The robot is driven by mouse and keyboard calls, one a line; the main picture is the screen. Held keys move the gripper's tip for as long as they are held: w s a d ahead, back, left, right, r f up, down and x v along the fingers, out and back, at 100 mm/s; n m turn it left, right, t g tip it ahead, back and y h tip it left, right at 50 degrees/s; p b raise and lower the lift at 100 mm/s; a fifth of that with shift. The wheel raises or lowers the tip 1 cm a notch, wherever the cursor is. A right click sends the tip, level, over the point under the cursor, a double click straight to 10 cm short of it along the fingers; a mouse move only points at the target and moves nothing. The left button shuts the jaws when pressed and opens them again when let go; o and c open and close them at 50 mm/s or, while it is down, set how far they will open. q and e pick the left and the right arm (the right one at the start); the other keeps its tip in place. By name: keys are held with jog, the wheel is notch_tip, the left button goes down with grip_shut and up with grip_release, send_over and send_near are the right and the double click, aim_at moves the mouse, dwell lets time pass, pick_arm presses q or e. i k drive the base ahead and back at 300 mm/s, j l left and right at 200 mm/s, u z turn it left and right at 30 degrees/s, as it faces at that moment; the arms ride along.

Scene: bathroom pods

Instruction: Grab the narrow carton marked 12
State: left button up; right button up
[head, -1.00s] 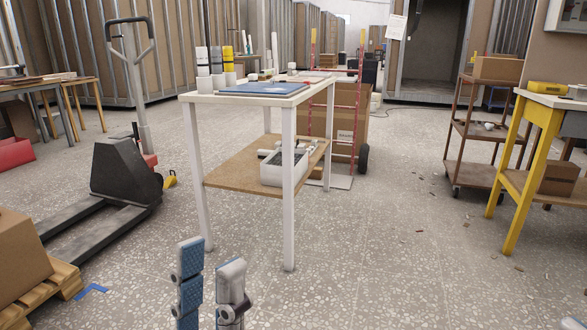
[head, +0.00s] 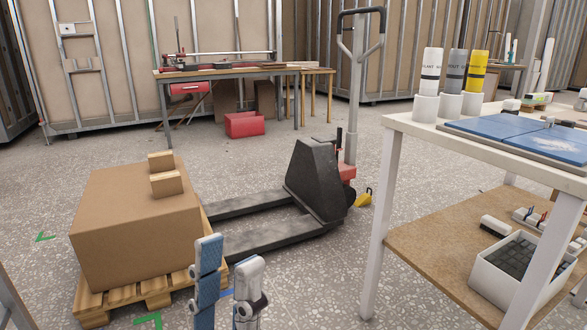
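No carton with a readable 12 shows in the head view. A large plain brown carton (head: 135,235) sits on a wooden pallet (head: 155,291) at the lower left, with two small light-brown blocks (head: 166,185) on its top. I cannot see any marking on the blocks or the carton. My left gripper (head: 229,255) shows at the bottom, its two fingers upright and apart with nothing between them. In the picture it stands just right of the large carton. My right gripper is not in view.
A black pallet jack (head: 318,180) stands behind the pallet. A white table (head: 400,170) with tubes, a blue board and a lower shelf fills the right. A workbench (head: 230,70) and a red box (head: 244,124) are at the back.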

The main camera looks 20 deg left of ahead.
aim_at(164, 185)
jog(key=i+j+u, duration=0.15)
jog(key=i+u, duration=0.2)
jog(key=u, duration=0.15)
jog(key=i+u, duration=0.35)
jog(key=u, duration=0.15)
jog(key=i+l+u, duration=0.15)
jog(key=i+u, duration=0.15)
jog(key=u, duration=0.15)
jog(key=i+l+u, duration=0.25)
jog(key=u, duration=0.25)
jog(key=i+l+u, duration=0.1)
jog(key=i+l, duration=0.15)
jog(key=i+l+u, duration=0.25)
jog(key=i+l, duration=0.25)
jog(key=l, duration=0.25)
jog(key=i+l+u, duration=0.15)
jog(key=l, duration=0.2)
jog(key=i+l+u, duration=0.1)
jog(key=i+l, duration=0.15)
jog(key=l, duration=0.15)
jog(key=i+l+u, duration=0.1)
jog(key=l, duration=0.3)
jog(key=i, duration=0.1)
